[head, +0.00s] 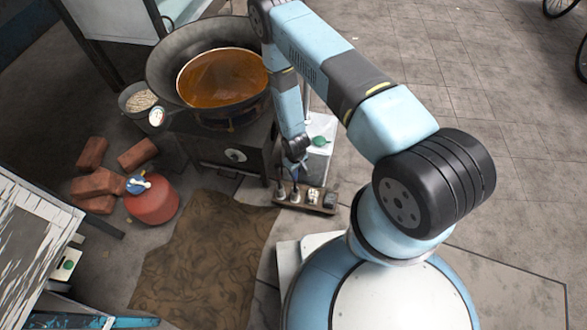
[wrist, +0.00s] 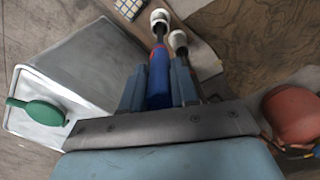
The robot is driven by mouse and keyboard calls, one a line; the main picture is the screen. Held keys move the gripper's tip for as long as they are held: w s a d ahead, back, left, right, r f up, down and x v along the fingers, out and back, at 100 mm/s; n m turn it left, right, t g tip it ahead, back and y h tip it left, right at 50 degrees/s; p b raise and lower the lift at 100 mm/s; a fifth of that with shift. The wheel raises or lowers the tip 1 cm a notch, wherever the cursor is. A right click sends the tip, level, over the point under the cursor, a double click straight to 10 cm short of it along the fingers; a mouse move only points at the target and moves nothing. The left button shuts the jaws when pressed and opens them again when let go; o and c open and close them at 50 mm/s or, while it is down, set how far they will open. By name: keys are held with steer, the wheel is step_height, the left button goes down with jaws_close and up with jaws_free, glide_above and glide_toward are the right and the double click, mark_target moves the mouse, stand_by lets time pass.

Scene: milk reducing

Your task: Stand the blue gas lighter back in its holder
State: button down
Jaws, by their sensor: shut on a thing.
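The blue gas lighter (wrist: 158,78) is between my gripper's two blue fingers (wrist: 158,88) in the wrist view. It has a blue body with a red part and a dark end pointing toward a white round piece (wrist: 160,18). I cannot tell whether that end is inside the piece or only in front of it. A second white round piece (wrist: 178,38) sits beside it with a dark rod. In the head view, my gripper (head: 297,160) is above a low wooden rack (head: 305,205) with several round pieces. The lighter is hardly visible there.
A stove (head: 225,155) carries a large pan of orange-brown liquid (head: 222,78) behind the rack. A pale box with a green-handled item (wrist: 38,112) is at left in the wrist view. A red canister (head: 152,203), bricks (head: 95,180) and brown cloth (head: 205,255) lie to the left.

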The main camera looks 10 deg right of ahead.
steer(key=c, duration=0.8)
jaws_free()
step_height(320, 180, up, 14)
steer(key=shift+f, duration=0.2)
steer(key=shift+r, duration=0.1)
stand_by(0.5)
steer(key=shift+r, duration=4.4)
